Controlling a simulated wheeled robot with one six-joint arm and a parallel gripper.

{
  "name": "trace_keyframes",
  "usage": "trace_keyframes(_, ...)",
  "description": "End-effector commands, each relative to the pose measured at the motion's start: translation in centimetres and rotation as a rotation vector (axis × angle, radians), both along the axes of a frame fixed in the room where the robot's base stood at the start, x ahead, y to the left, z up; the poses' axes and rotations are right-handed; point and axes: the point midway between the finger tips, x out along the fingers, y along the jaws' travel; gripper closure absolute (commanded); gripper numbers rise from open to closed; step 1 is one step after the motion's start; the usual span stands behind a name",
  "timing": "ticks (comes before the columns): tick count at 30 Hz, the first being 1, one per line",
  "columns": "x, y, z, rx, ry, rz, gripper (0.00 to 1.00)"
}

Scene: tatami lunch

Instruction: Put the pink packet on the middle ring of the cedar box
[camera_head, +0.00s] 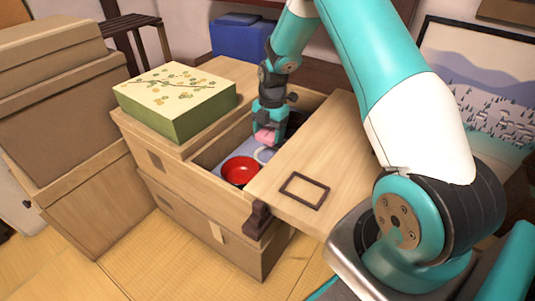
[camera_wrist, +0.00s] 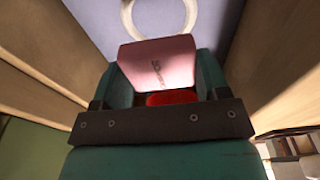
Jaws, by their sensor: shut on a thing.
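My gripper (camera_head: 267,142) points down into the open cedar box (camera_head: 222,202). It is shut on the pink packet (camera_head: 264,136). In the wrist view the packet (camera_wrist: 158,62) sits between the two teal fingers, with small dark marks on its face. A white ring (camera_head: 262,155) lies on the pale lilac floor of the box, below the packet and beside a red bowl (camera_head: 240,171). In the wrist view the ring (camera_wrist: 128,18) shows just beyond the packet's far edge. The packet's height above the floor is hard to tell. Other rings are not clearly visible.
A green box with a floral lid (camera_head: 178,92) stands on the left part of the wooden top. A wooden board with a dark rectangular frame (camera_head: 304,190) covers the right side. Box walls rise close on both sides of my gripper.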

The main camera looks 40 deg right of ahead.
Motion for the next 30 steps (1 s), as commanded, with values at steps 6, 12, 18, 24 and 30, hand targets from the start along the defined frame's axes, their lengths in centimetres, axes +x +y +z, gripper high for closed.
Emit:
trace_keyframes(6,0.0,0.0,-2.7,0.000,0.000,0.001,0.54)
trace_keyframes(12,0.0,0.1,-5.0,0.000,0.001,0.001,0.54)
trace_keyframes(18,0.1,0.1,-7.1,-0.001,-0.001,0.002,0.54)
trace_keyframes(24,0.1,0.1,-7.0,-0.001,-0.002,0.002,0.54)
trace_keyframes(30,0.1,0.1,-7.2,-0.001,-0.002,0.002,0.13)
